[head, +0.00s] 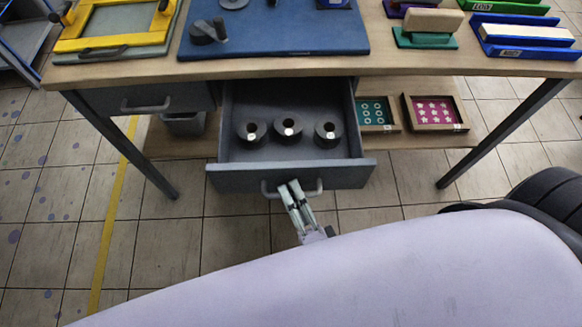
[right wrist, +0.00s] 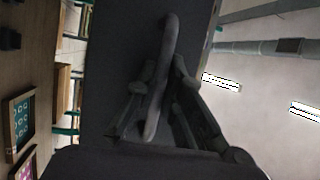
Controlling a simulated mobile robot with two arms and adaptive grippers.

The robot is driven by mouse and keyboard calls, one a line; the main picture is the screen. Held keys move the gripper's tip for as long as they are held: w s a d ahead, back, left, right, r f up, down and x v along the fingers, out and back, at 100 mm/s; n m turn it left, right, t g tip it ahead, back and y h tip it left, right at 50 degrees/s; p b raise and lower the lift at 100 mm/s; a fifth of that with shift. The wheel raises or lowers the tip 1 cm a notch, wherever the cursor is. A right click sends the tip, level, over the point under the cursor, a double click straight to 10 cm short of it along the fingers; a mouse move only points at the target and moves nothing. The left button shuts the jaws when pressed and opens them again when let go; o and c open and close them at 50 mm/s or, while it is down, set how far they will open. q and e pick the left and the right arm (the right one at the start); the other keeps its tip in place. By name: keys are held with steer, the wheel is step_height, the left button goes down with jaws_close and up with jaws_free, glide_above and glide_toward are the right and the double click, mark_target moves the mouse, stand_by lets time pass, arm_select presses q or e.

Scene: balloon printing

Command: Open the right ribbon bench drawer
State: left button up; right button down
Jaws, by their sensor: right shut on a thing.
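The right drawer (head: 290,177) of the ribbon bench (head: 400,62) is pulled well out in the head view. Inside it lie three dark grey rolls with white labels, among them the middle roll (head: 288,128). My right gripper (head: 291,190) is at the drawer's front, shut on its curved handle (head: 315,188). In the right wrist view the handle (right wrist: 161,85) runs between the fingers (right wrist: 158,85) in front of the dark drawer face. The left drawer (head: 150,99) of the bench is closed. My left gripper is not in view.
A blue mat (head: 290,42) and a yellow frame (head: 85,43) lie on the bench top. Table legs (head: 505,130) flank the drawers. The tiled floor in front is clear.

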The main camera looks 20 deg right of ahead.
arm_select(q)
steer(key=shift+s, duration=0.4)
arm_select(e)
steer(key=s, duration=0.2)
steer(key=s+a, duration=0.1)
steer(key=shift+s+f, duration=0.1)
steer(key=shift+s, duration=0.25)
steer(key=c, duration=1.7)
jaws_free()
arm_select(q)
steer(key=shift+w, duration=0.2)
arm_select(e)
steer(key=shift+s, duration=0.1)
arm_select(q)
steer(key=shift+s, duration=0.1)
arm_select(e)
steer(key=v, duration=1.2)
